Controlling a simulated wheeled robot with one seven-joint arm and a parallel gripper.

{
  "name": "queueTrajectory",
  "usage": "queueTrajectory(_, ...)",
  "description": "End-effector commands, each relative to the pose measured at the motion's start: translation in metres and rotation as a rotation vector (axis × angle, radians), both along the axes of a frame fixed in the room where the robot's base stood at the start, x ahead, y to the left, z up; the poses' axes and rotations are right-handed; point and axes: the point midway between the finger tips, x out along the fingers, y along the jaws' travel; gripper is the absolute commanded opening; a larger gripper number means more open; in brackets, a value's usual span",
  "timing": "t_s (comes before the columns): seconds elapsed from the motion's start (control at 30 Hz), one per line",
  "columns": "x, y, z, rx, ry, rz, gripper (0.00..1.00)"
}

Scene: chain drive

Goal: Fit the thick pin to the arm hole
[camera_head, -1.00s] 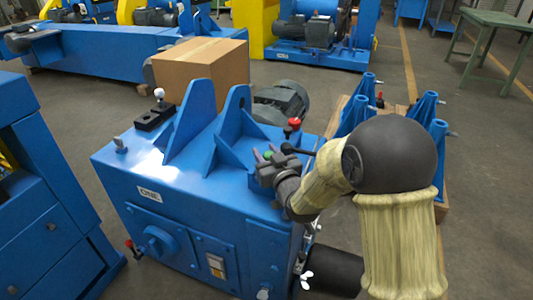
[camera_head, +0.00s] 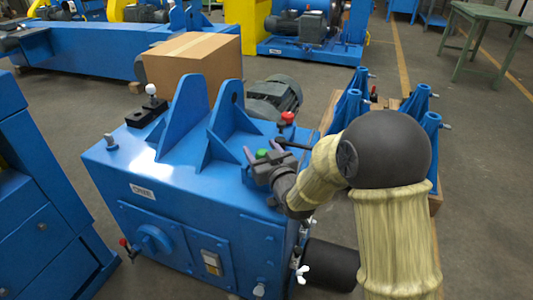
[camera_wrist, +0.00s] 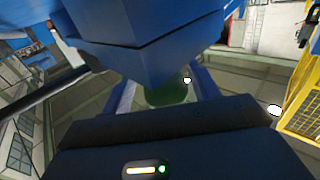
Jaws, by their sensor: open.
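My gripper (camera_head: 264,148) is open above the right side of the blue machine (camera_head: 145,180), its two fingers spread apart. A green knob (camera_head: 262,154) shows between the fingers; in the wrist view a dark green round part (camera_wrist: 165,93) also lies between them. I cannot tell whether the fingers touch it, and its shank is hidden. A white-knobbed pin (camera_head: 151,90) stands in a black block (camera_head: 147,113) at the back left. I cannot tell which pin is thick.
A red knob (camera_head: 287,118) and a black lever (camera_head: 295,145) are close behind and right of my gripper. A cardboard box (camera_head: 195,65) and a grey motor (camera_head: 274,97) stand behind the plates. Several blue brackets (camera_head: 418,103) stand on a pallet at right.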

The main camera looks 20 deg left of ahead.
Motion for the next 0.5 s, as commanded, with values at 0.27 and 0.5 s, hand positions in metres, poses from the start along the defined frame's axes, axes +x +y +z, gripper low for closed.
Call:
queueTrajectory(0.27,-0.016,-0.013,0.001,0.001,0.001,0.001,0.6)
queueTrajectory(0.5,-0.044,-0.044,0.002,0.001,0.001,-0.008,0.6)
